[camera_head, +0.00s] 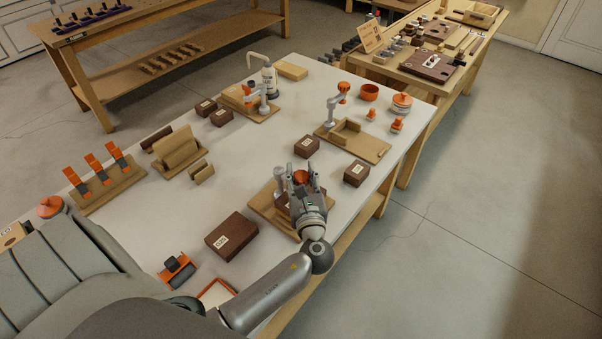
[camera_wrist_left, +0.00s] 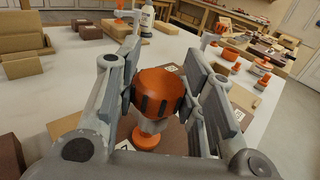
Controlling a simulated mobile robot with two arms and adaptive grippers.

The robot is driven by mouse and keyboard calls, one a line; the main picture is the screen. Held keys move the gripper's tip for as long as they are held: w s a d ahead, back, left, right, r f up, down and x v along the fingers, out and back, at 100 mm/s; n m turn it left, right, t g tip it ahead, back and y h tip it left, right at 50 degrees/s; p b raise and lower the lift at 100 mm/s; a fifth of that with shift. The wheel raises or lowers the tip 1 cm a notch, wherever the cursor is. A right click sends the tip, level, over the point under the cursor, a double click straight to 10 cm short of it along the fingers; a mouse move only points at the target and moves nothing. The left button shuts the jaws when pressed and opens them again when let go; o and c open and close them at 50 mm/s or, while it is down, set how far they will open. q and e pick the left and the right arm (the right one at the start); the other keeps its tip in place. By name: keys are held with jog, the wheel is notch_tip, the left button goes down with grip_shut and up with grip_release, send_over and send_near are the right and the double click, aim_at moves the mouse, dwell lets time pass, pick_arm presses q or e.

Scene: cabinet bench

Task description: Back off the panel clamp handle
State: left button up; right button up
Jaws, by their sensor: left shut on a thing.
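My left gripper (camera_head: 302,179) is over the front clamp, which stands on a wooden base (camera_head: 263,205). In the left wrist view its fingers (camera_wrist_left: 158,84) are shut on an orange ribbed clamp handle (camera_wrist_left: 158,92), one finger on each side. The handle top also shows between the fingers in the head view (camera_head: 301,176). Below the handle, an orange pad (camera_wrist_left: 146,138) shows over a dark brown block. The clamp's grey post (camera_head: 280,178) stands left of the fingers. The gripper hides most of this clamp and block. My right gripper is not in view.
Two other orange-handled clamps stand farther back, on a right base (camera_head: 372,149) and a left base (camera_head: 267,112). Brown labelled blocks (camera_head: 231,236) lie around, with one (camera_head: 356,173) close right of the gripper. A bottle (camera_head: 269,78) stands behind. Bare white tabletop separates them.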

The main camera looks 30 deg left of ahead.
pick_arm(q)
jog(key=n+g+y, duration=0.2)
jog(key=g+y, duration=0.1)
jog(key=shift+w+n+b, duration=0.15)
jog(key=shift+n+b, duration=0.2)
jog(key=shift+n, duration=0.05)
jog(key=shift+n+g+y+b, duration=0.3)
jog(key=shift+n+g+y, duration=0.35)
jog(key=shift+g, duration=0.5)
jog(key=shift+n+g+y+b, duration=0.35)
jog(key=shift+n+g, duration=0.5)
jog(key=shift+g, duration=0.6)
jog(key=o, duration=1)
jog(key=shift+a, duration=0.1)
jog(key=shift+t, duration=0.5)
